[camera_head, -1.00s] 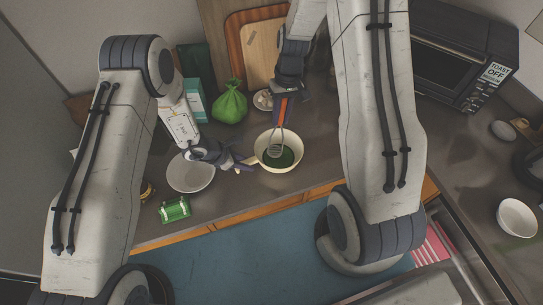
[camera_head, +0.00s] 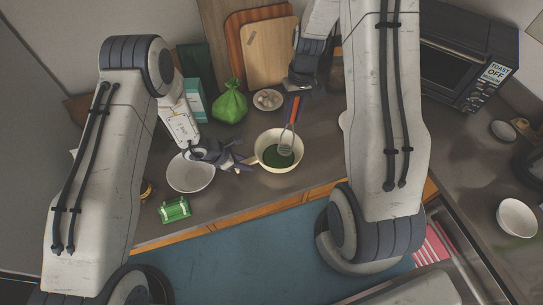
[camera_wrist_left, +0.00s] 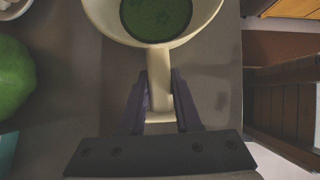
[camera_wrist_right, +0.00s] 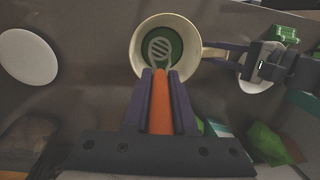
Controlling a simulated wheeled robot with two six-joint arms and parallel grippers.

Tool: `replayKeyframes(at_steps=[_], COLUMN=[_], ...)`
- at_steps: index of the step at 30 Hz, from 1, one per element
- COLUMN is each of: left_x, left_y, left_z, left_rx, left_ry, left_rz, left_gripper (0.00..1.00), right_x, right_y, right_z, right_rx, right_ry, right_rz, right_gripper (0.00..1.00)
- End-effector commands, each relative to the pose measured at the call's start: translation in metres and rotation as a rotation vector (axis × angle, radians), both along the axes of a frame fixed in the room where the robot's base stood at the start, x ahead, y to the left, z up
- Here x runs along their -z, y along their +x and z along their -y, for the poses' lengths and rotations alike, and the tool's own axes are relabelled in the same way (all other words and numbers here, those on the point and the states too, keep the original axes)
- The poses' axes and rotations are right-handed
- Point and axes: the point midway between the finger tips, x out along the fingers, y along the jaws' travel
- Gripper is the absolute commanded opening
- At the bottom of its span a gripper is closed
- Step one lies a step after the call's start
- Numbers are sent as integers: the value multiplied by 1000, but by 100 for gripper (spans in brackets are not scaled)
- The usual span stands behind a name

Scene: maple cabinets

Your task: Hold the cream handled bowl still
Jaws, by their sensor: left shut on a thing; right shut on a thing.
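The cream handled bowl (camera_head: 266,142) stands upright on the dark counter with a green substance in its bottom. My left gripper (camera_head: 240,164) is to its left, shut on the bowl's handle (camera_wrist_left: 159,80); the left wrist view shows a finger on each side. My right gripper (camera_head: 299,92) is above and behind the bowl, shut on the orange handle of a whisk (camera_wrist_right: 160,108). The whisk's wire head is down in the bowl, over the green substance. The bowl (camera_wrist_right: 137,42) shows from above in the right wrist view.
A white bowl (camera_head: 190,173) is left of the cream bowl, under my left wrist. A green object (camera_head: 174,209) lies near the front edge. A green bag (camera_head: 230,102), a small plate (camera_head: 268,100) and cutting boards (camera_head: 268,55) are behind. A toaster oven (camera_head: 462,60) stands right.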

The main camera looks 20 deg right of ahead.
Motion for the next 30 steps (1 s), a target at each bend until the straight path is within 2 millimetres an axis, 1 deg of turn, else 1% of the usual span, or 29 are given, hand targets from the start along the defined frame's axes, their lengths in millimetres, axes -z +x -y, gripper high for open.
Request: replayKeyframes(at_steps=[30], left_x=[0], left_y=[0], left_z=[0], left_rx=[0], left_ry=[0], left_rz=[0], left_gripper=[0], right_x=[41], right_y=[0], right_z=[0], right_rx=[0], right_ry=[0], right_rz=[-1], right_gripper=[0])
